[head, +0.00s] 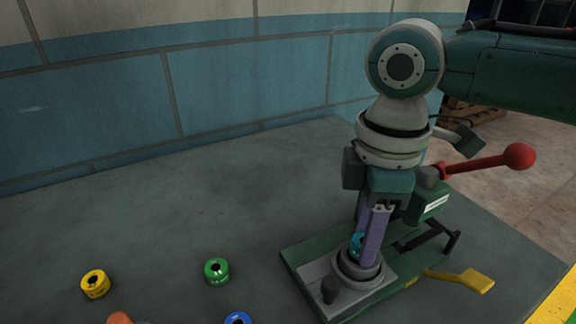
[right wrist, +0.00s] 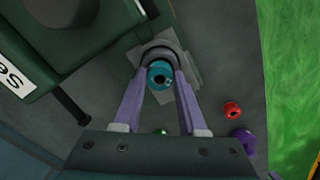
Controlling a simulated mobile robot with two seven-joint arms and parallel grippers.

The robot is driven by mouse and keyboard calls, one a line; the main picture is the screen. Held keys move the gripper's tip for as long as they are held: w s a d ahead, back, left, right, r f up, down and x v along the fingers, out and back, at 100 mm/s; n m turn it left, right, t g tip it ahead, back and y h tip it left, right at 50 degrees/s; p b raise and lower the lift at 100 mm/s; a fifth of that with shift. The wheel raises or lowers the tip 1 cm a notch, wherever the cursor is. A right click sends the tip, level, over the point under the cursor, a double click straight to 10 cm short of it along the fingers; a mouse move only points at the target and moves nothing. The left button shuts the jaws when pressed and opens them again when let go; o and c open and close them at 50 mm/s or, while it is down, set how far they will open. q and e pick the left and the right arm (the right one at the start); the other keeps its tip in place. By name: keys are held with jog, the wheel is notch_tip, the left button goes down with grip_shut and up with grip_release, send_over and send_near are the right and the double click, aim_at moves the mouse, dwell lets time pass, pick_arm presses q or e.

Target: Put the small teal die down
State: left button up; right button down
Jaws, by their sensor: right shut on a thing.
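The small teal die (head: 356,241) is a ring with a dark hole. In the right wrist view the teal die (right wrist: 160,75) sits between the two purple fingers. My right gripper (head: 364,246) points down and is shut on it; one finger hides much of the die in the head view. The die is at or just above a dark round collar (head: 360,268) on the grey plate (head: 322,285) of a green press. I cannot tell whether it touches the collar. My left gripper is not in view.
The press has a red-knobbed lever (head: 518,157) and a yellow pedal-like lever (head: 474,281) at right. A yellow die (head: 95,284), green die (head: 217,271) and blue die (head: 238,318) stand on the table. A red die (right wrist: 232,109) shows in the wrist view. The table's left middle is clear.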

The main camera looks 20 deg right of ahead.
jog(key=shift+f, duration=0.5)
jog(key=shift+f, duration=0.1)
jog(key=shift+c, duration=2.3)
grip_release()
